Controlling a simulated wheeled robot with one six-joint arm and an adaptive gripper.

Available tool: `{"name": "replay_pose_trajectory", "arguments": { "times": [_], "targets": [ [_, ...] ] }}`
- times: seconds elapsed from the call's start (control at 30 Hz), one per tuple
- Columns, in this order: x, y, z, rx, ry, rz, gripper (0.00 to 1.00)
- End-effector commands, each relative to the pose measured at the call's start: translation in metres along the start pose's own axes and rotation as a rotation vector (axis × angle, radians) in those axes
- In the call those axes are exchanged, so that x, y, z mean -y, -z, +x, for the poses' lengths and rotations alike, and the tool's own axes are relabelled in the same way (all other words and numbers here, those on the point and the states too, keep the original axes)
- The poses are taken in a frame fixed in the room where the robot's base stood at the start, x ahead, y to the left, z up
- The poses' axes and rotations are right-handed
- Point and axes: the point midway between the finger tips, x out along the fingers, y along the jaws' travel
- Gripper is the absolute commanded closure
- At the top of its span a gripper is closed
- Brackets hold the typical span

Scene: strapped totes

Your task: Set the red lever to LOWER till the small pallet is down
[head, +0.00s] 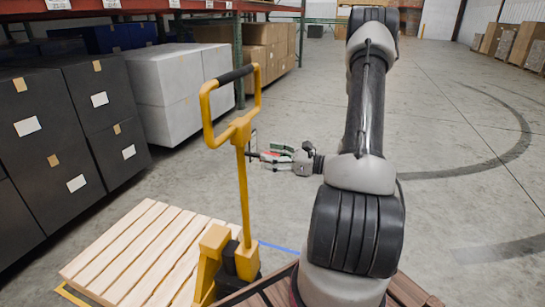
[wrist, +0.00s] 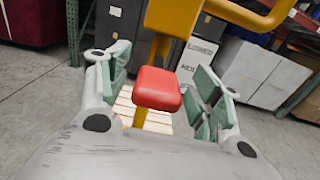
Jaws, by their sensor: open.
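The red lever (wrist: 157,88) shows in the wrist view as a rounded red knob between my fingers. My gripper (head: 268,157) is open, with one green-padded finger on each side of the knob; I cannot tell whether either touches it. In the head view the gripper is just right of the yellow pallet jack's post (head: 241,190), partly hiding the lever. A white label plate (wrist: 195,62) behind the lever seems to read LOWER on its upper line. The small wooden pallet (head: 140,255) is at lower left on the jack; its height off the floor is unclear.
The jack's looped yellow handle (head: 206,105) rises left of my gripper. Black boxes (head: 95,110) and white boxes (head: 170,75) stand at left by a rack. The concrete floor (head: 455,140) at right is clear.

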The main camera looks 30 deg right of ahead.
Motion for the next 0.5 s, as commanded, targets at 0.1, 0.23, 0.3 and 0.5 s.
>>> {"name": "replay_pose_trajectory", "arguments": {
  "times": [0.1,0.23,0.3,0.5],
  "targets": [
    [0.0,0.0,-0.0002,0.0,0.0,0.0,0.45],
    [0.0,0.0,-0.0003,0.0,0.0,0.0,0.69],
    [0.0,0.0,-0.0003,0.0,0.0,0.0,0.81],
    [0.0001,-0.0008,-0.0002,-0.005,0.0,-0.001,1.0]
  ]
}}
